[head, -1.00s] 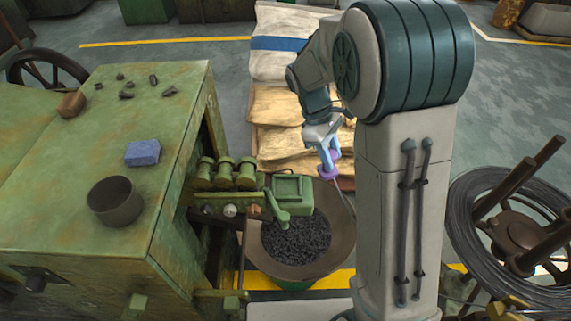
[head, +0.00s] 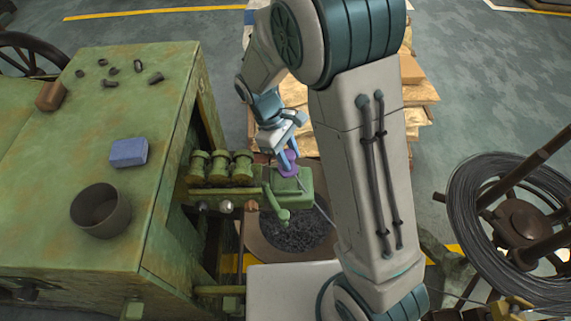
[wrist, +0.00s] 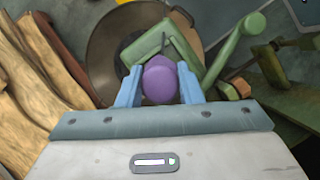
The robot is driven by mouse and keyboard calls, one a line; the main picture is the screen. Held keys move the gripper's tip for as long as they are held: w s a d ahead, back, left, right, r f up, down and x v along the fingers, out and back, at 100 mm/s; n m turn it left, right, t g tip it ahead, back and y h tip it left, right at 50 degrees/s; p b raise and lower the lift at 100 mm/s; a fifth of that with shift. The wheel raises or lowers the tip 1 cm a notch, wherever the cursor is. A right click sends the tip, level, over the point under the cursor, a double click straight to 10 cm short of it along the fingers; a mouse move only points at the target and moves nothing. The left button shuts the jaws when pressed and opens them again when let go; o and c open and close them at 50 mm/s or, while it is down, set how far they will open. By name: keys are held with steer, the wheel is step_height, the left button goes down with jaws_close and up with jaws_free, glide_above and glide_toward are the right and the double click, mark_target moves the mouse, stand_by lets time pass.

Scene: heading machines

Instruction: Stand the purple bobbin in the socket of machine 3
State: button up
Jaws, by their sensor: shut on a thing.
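The purple bobbin (wrist: 160,82) is between the two blue fingers of my gripper (wrist: 160,86) in the wrist view. My gripper is shut on it. In the head view the bobbin (head: 288,164) shows at the tip of my gripper (head: 287,156), over or beside the green box-like part (head: 295,190) at the end of the machine's arm. That part also shows just past the bobbin in the wrist view (wrist: 152,42). Whether the bobbin touches it I cannot tell. No socket opening or machine number is readable.
The green machine (head: 140,200) stands left, with a blue block (head: 128,153) and a brown cup (head: 101,210) on top. A wide bowl of dark pieces (head: 290,238) lies below the arm. A wire coil (head: 480,200) stands right.

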steer(key=shift+s+a+f, duration=0.25)
steer(key=shift+a+f, duration=0.15)
steer(key=shift+f, duration=1.9)
steer(key=shift+f, duration=0.2)
steer(key=o, duration=1)
steer(key=shift+r, duration=0.15)
